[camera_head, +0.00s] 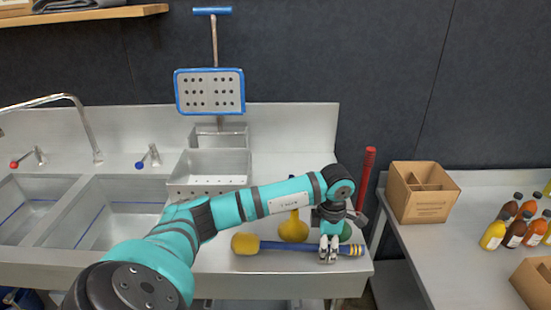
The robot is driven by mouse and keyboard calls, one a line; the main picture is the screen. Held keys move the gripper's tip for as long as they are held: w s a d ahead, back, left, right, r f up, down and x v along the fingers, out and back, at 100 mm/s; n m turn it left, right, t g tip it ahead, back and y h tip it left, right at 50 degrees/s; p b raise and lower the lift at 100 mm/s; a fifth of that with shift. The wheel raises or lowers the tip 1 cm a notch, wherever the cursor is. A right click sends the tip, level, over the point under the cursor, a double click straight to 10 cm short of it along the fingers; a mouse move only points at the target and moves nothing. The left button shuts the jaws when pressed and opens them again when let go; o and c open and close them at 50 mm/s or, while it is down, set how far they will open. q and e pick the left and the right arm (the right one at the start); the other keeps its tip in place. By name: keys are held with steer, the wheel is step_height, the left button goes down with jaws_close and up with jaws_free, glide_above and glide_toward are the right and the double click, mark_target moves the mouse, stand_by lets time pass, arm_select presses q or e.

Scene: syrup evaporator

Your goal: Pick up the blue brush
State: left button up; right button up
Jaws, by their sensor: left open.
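The blue brush (280,245) lies flat on the steel counter at the front. Its yellow head (245,244) is at the left and its striped yellow end (353,249) is at the right. My left gripper (328,256) points down over the handle near the striped end. Its fingers are open and cover part of the handle. I cannot tell whether they touch it or straddle it. My right gripper does not show.
A yellow funnel-like object (294,229) stands just behind the brush. A green object (346,233) is partly hidden behind my gripper. A red-handled tool (367,185) stands upright at the counter's right. A cardboard box (422,207) and bottles (515,234) are on the right table.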

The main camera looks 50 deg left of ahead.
arm_select(q)
jaws_close()
steer(key=shift+r, duration=0.2)
stand_by(0.3)
